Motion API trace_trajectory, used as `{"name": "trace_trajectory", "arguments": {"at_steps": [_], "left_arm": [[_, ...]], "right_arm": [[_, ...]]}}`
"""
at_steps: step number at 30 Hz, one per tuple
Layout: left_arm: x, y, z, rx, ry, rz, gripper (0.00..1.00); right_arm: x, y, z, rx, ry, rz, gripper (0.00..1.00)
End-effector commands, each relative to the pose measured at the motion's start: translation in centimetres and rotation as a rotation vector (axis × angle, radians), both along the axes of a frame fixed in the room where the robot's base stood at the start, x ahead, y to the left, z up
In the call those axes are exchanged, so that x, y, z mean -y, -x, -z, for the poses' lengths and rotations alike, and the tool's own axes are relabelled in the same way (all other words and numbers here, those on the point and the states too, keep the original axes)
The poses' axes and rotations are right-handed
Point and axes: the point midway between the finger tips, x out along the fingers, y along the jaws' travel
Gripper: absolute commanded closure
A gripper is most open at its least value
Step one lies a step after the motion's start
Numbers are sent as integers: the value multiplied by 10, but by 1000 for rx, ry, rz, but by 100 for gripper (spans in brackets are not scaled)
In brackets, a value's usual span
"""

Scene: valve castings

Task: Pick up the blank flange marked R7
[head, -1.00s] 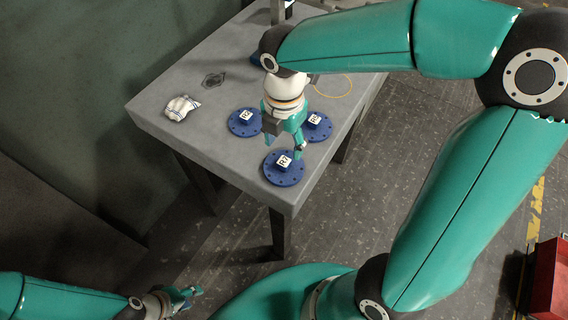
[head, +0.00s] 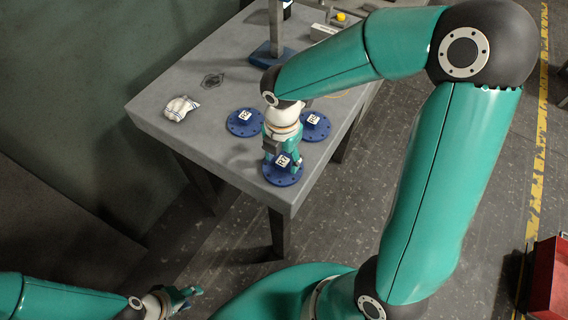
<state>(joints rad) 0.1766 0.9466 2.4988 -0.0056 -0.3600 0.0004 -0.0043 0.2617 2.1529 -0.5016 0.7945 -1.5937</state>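The blank flange marked R7 (head: 284,178) is a blue disc with bolt holes and a white R7 label on its raised middle. It lies flat near the table's front corner. My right gripper (head: 283,158) is low over it, its fingers apart on either side of the raised middle; contact cannot be made out. Two similar blue flanges lie behind: one on the left (head: 240,128) and one on the right (head: 319,133), the latter partly hidden by my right gripper. My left gripper (head: 188,296) is open and empty, low in front of the table.
The grey table (head: 185,75) also holds a crumpled white cloth (head: 180,107), a dark flat mark or piece (head: 212,80) and a stand with a blue base (head: 262,58). A red box (head: 548,280) stands on the floor at the right.

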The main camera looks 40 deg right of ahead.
Motion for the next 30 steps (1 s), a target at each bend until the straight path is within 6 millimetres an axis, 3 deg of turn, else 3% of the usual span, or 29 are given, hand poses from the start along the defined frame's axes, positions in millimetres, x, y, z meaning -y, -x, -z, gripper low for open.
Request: {"name": "trace_trajectory", "arguments": {"at_steps": [1, 9, 10, 30], "left_arm": [[0, 0, 0, 0, 0, 0, 60], [0, 0, 0, 0, 0, 0, 60], [0, 0, 0, 0, 0, 0, 60], [0, 0, -1, 0, 0, 0, 60]], "right_arm": [[0, 0, 0, 0, 0, 0, 53], [0, 0, 0, 1, 0, 0, 98], [0, 0, 0, 1, 0, 0, 100], [0, -2, -8, 6, 0, 2, 100]]}}
